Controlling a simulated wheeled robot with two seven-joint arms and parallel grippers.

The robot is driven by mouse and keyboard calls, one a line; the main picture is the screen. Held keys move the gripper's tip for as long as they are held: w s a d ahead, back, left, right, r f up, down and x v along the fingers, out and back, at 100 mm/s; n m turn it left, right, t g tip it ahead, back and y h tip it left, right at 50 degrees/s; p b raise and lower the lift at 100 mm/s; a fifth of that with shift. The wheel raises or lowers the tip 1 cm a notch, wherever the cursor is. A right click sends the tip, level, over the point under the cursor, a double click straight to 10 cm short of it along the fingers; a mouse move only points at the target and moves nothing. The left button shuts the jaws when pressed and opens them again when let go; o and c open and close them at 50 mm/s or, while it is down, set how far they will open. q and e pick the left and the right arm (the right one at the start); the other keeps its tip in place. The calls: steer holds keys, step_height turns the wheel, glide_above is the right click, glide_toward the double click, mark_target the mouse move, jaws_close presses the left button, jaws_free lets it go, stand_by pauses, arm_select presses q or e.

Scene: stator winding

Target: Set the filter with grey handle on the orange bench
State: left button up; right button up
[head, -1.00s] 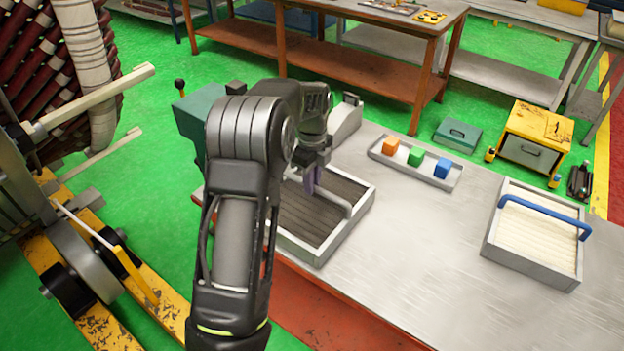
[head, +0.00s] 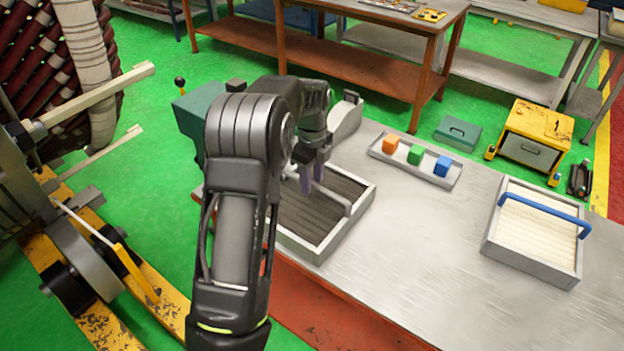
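The filter with grey handle (head: 322,225) has a dark pleated face in a grey frame. It lies flat at the left end of a metal-topped bench (head: 420,250) with a red-orange lower part. My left gripper (head: 312,182) is over the filter, at its grey handle (head: 334,199). Its two purple fingertips show apart, so it looks open. Whether the handle is between them is hard to tell. My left arm hides the filter's left part. The orange-brown bench (head: 345,62) stands at the back across a green floor gap. My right gripper is out of view.
A filter with blue handle (head: 535,235) lies on the metal top at right. A tray (head: 414,170) holds orange, green and blue cubes. A grey dispenser-like object (head: 345,118) stands behind the filter. The middle of the metal top is clear.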

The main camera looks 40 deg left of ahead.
arm_select(q)
step_height(320, 180, up, 12)
steer(key=b, duration=0.1)
